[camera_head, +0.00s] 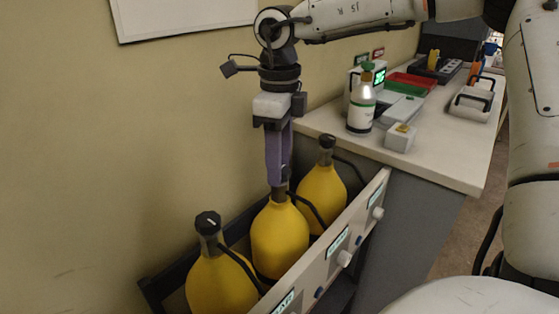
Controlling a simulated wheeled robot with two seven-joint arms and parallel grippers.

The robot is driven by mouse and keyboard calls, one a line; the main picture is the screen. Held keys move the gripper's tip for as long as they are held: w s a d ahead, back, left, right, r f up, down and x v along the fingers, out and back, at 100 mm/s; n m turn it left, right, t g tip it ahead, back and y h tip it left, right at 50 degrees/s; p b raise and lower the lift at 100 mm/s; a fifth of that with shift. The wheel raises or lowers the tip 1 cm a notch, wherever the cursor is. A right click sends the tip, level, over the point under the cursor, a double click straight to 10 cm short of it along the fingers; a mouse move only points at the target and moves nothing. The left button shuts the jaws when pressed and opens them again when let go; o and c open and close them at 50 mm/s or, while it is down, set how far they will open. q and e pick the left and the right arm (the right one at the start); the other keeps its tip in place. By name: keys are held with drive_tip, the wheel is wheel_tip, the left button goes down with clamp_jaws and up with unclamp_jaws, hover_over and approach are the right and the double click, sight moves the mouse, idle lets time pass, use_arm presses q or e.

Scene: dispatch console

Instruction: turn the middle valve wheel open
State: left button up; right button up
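Three yellow cylinders stand in a row in a rack, each with a dark valve on top. The middle cylinder (280,238) has its valve wheel mostly hidden behind my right gripper (278,180). The purple fingers point straight down and their tips are at the top of that valve. The fingers overlap in this view, so I cannot tell whether they are shut on the wheel. The near valve wheel (208,222) and the far valve wheel (327,141) are in plain view, with no gripper on them. My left gripper is not in view.
Dark hoses run from the valves to a front panel (328,257) with white knobs and lit labels. The wall is close on the left. A white counter (340,128) at the right holds a green-capped bottle (361,100), a small white box (400,138) and trays.

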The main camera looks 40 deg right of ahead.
drive_tip(key=shift+o, duration=0.6)
wheel_tip(320, 180, up, 10)
drive_tip(key=shift+r+p, duration=0.2)
drive_tip(key=shift+p, duration=0.25)
drive_tip(key=shift+f, duration=0.1)
